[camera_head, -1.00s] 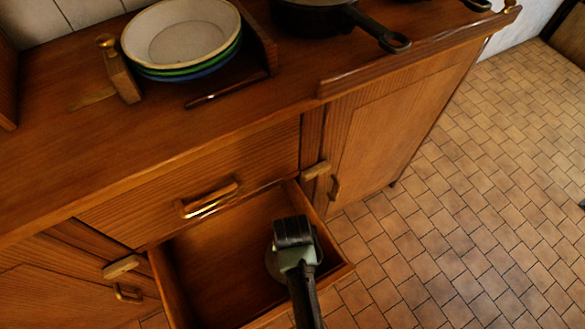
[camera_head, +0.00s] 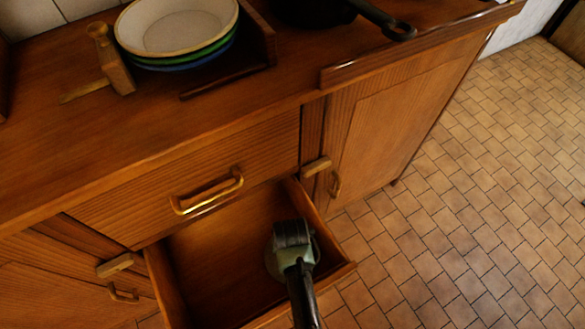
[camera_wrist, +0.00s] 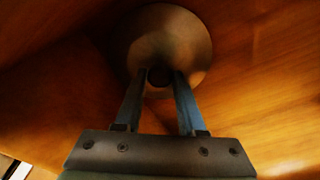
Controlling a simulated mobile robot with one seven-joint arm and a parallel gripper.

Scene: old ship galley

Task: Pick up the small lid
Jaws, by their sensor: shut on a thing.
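The small lid (camera_wrist: 160,38) is a round, dull metal disc with a dark knob, seen in the wrist view at the top middle. My gripper (camera_wrist: 160,78) is shut on the knob, one finger on each side. In the head view my gripper (camera_head: 290,262) is down inside the open drawer (camera_head: 222,250), near its right side. There the lid (camera_head: 270,262) shows only as a thin edge beside my gripper, which hides most of it. I cannot tell whether the lid touches the drawer floor.
The drawer's right wall (camera_head: 318,228) is close beside my gripper. A closed drawer with a brass handle (camera_head: 207,194) is above. Stacked bowls (camera_head: 178,28) and a dark pan (camera_head: 385,22) stand on the counter (camera_head: 60,150). Tiled floor (camera_head: 470,180) lies open to the right.

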